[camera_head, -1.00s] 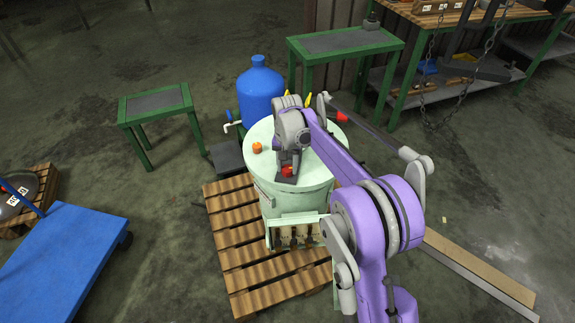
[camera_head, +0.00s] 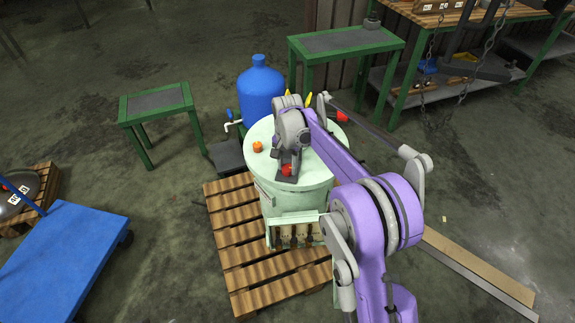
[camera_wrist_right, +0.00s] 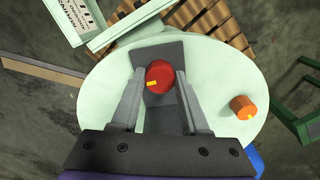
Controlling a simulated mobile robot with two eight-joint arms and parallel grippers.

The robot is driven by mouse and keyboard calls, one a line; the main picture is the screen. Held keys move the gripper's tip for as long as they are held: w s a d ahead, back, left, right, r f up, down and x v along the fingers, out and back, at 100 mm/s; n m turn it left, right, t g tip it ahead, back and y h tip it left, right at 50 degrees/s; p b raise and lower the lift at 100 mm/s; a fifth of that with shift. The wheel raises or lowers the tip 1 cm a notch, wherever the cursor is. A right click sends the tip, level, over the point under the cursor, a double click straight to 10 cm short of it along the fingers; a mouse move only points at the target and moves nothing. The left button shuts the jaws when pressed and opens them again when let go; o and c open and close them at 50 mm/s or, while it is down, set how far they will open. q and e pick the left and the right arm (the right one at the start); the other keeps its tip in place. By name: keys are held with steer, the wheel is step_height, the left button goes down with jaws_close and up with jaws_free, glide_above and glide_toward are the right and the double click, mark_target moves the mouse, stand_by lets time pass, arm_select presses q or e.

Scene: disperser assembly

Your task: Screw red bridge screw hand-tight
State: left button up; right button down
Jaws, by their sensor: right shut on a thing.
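The red bridge screw (camera_head: 287,169) sits on top of the pale green drum (camera_head: 297,200). It has a round red head with a yellow mark in the right wrist view (camera_wrist_right: 159,75), above a dark grey bridge plate (camera_wrist_right: 158,53). My right gripper (camera_head: 288,165) reaches down over it. In the wrist view its two fingers (camera_wrist_right: 160,88) lie on either side of the red head and are shut on it. The screw's shaft is hidden. An orange knob (camera_head: 257,147) stands on the drum lid beside the gripper. My left gripper is not in view.
The drum stands on a wooden pallet (camera_head: 228,222). A blue tank (camera_head: 261,90) is behind it. Green tables (camera_head: 157,102) stand at the back, and a blue cart (camera_head: 65,262) is at the left. Planks lie on the floor at the right.

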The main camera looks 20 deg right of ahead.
mark_target(288, 168)
steer(key=shift+c, duration=2)
jaws_free()
steer(key=shift+r, duration=0.1)
step_height(288, 168, up, 11)
steer(key=p, duration=0.1)
steer(key=shift+f+p, duration=0.2)
steer(key=shift+p, duration=0.15)
